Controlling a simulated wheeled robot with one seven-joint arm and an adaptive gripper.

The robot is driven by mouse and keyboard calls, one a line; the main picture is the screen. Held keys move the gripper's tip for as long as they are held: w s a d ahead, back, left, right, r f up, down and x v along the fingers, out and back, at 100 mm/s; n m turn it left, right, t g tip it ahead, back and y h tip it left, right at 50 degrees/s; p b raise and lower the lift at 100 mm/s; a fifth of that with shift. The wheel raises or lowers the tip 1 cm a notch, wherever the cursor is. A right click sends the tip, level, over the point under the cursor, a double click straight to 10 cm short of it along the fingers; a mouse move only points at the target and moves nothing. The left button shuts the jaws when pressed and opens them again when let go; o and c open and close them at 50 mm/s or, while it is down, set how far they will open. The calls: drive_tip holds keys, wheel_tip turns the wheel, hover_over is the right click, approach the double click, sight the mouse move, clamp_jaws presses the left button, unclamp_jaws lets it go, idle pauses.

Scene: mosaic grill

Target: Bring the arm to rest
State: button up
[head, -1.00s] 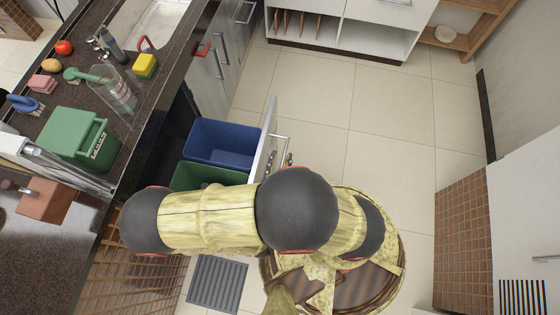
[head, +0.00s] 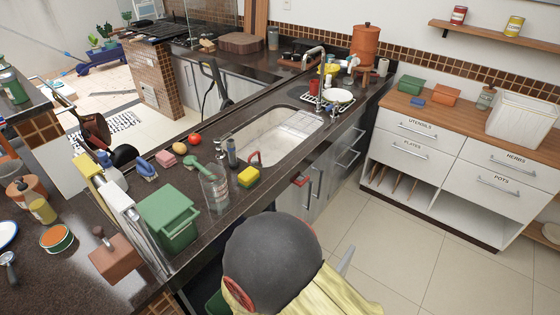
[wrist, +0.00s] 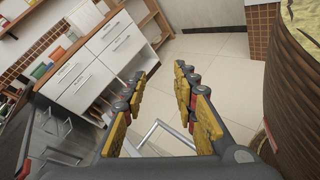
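My gripper (wrist: 160,105) shows in the wrist view with its two yellow-padded fingers apart and nothing between them. It is above the kitchen floor, with a metal handle (wrist: 155,135) of an open door or drawer beyond and below the fingers. In the head view, the upper part of my arm (head: 275,265) is at the bottom centre, beside the counter. My gripper is hidden in the head view.
White drawers (head: 415,150) stand at the back right. The tiled floor (head: 390,260) at right is clear.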

wheel_tip(320, 180, up, 27)
drive_tip(key=s+m+t+y, duration=0.1)
drive_tip(key=s+m+y, duration=0.1)
drive_tip(key=m+y, duration=1.2)
drive_tip(key=shift+a+r+m+t, duration=0.15)
drive_tip(key=shift+a+m+t, duration=0.2)
drive_tip(key=shift+m, duration=0.35)
